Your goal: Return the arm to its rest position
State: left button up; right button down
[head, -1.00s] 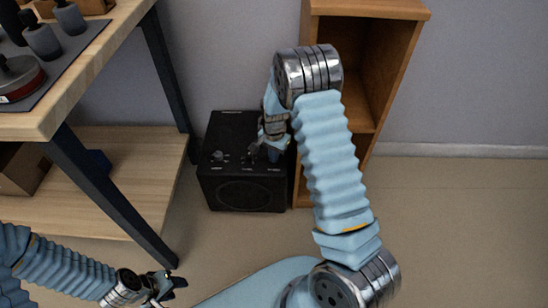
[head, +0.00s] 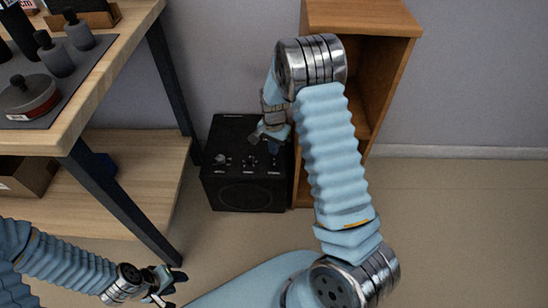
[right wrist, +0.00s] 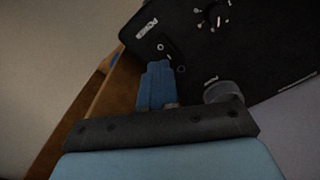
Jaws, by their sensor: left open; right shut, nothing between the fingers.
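A black speaker (head: 235,193) stands on the floor between the workbench and the wooden cabinet, with small controls on its top. My right arm reaches over it. My right gripper (head: 264,141) is shut and empty, above the speaker's back right part and apart from its controls as far as I can tell. In the right wrist view, a blue finger (right wrist: 157,86) shows before the speaker's dark top (right wrist: 262,50), beside a grey round part I cannot identify surely. My left gripper (head: 172,281) is open and empty, low at the left, in front of the bench leg.
A wooden cabinet (head: 363,18) with open shelves stands close to the right arm. The workbench (head: 100,62) at left carries dark bottles and a red-and-grey round item (head: 28,97); its lower shelf (head: 140,165) holds a box. Floor at right is clear.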

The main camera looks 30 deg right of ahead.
dwell(0.4)
jog(key=shift+s+f, duration=0.1)
jog(key=s+a+f+n+y, duration=0.2)
jog(key=s+a+f+n, duration=0.3)
jog(key=s+a+f, duration=0.55)
pick_arm(q)
jog(key=shift+s+d, duration=0.25)
jog(key=shift+d, duration=0.35)
pick_arm(e)
jog(key=s+a+n+y, duration=0.2)
jog(key=s+a+n, duration=0.3)
jog(key=s+a, duration=0.6)
jog(key=shift+s+r+n+t, duration=0.2)
jog(key=shift+n+t, duration=0.1)
jog(key=shift+t, duration=0.1)
jog(key=shift+d, duration=0.1)
